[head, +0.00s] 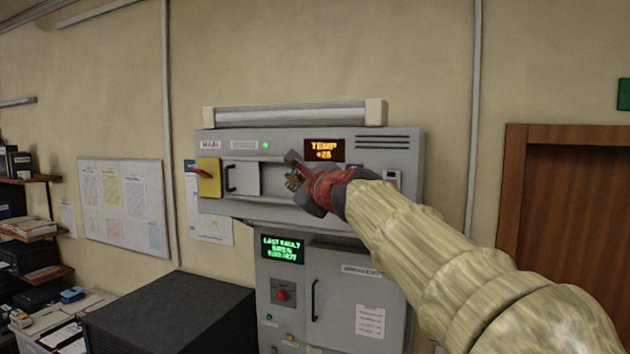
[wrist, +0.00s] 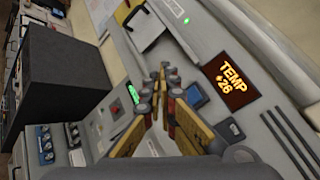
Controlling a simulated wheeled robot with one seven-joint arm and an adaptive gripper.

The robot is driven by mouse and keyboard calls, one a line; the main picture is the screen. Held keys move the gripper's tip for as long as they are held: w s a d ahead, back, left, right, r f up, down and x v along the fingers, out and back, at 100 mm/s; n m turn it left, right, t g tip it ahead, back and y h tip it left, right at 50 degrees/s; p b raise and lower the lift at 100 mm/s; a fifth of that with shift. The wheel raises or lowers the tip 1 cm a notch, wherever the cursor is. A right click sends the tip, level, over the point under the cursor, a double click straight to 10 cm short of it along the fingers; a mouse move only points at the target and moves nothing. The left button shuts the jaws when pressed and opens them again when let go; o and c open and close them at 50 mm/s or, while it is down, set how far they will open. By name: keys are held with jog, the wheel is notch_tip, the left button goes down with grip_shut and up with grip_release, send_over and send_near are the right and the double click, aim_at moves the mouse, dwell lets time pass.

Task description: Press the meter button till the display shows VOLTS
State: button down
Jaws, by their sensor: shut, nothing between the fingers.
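The meter display (head: 324,150) on the upper console panel reads TEMP +26 in orange letters. It also shows in the wrist view (wrist: 229,78), to the right of the fingers. My gripper (head: 292,180) is in front of the panel, just below and left of the display. In the wrist view my gripper (wrist: 163,75) has its fingertips together with nothing between them. I cannot tell whether the fingertips touch the panel.
A yellow switch box (head: 209,178) with a red lever is at the panel's left. Below, a green screen (head: 283,249) and a red knob (head: 282,294) are on the lower cabinet (head: 340,270). A dark cabinet (head: 170,310) stands at lower left. A wooden door (head: 570,210) is at right.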

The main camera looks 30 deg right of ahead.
jog(key=w+d+b, duration=0.2)
jog(key=w+d, duration=0.3)
jog(key=d, duration=0.2)
jog(key=shift+w, duration=0.15)
dwell(0.5)
jog(key=shift+w+d, duration=0.1)
dwell(1.3)
jog(key=shift+w+d, duration=0.2)
jog(key=shift+d, duration=0.05)
jog(key=shift+w+d, duration=0.2)
jog(key=shift+d, duration=0.1)
dwell(0.9)
dwell(0.4)
jog(key=shift+s+a, duration=0.5)
jog(key=shift+a, duration=0.1)
